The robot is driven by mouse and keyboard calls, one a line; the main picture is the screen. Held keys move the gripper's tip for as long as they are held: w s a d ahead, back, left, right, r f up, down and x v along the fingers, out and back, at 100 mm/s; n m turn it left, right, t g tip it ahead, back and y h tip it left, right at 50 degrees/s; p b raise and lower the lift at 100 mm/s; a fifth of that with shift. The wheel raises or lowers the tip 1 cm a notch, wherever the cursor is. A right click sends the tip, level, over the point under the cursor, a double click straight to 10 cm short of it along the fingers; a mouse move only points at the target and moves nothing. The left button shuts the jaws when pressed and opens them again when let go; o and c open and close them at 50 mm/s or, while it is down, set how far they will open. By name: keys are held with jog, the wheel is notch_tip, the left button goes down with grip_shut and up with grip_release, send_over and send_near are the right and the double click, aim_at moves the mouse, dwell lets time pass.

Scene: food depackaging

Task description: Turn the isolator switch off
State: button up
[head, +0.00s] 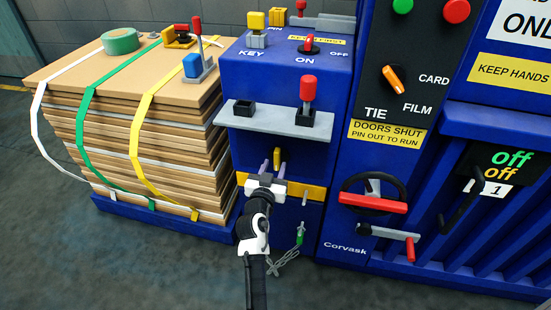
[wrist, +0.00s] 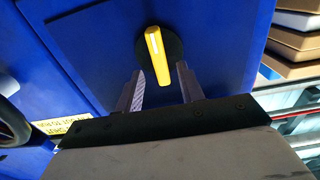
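A yellow rotary handle (head: 278,157) stands on the front of the blue machine cabinet. In the wrist view the yellow handle (wrist: 157,55) sits on a round black base and points nearly along the fingers. My gripper (head: 272,171) is in front of it, and in the wrist view its fingers (wrist: 160,82) are apart with nothing held. The handle's near end shows between them, apart from both; depth is hard to judge. A red-handled switch (head: 309,45) on the cabinet top stands between ON and OFF labels. No readable label says which is the isolator.
A grey shelf (head: 270,118) with a red-knobbed lever (head: 307,95) juts out above my gripper. A strapped cardboard stack (head: 140,145) stands left. A black handwheel (head: 349,186) and red-gripped lever (head: 410,248) are right. A green tag (head: 300,238) hangs below.

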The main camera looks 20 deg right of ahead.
aim_at(276, 160)
jog(key=shift+x, duration=1.55)
grip_shut()
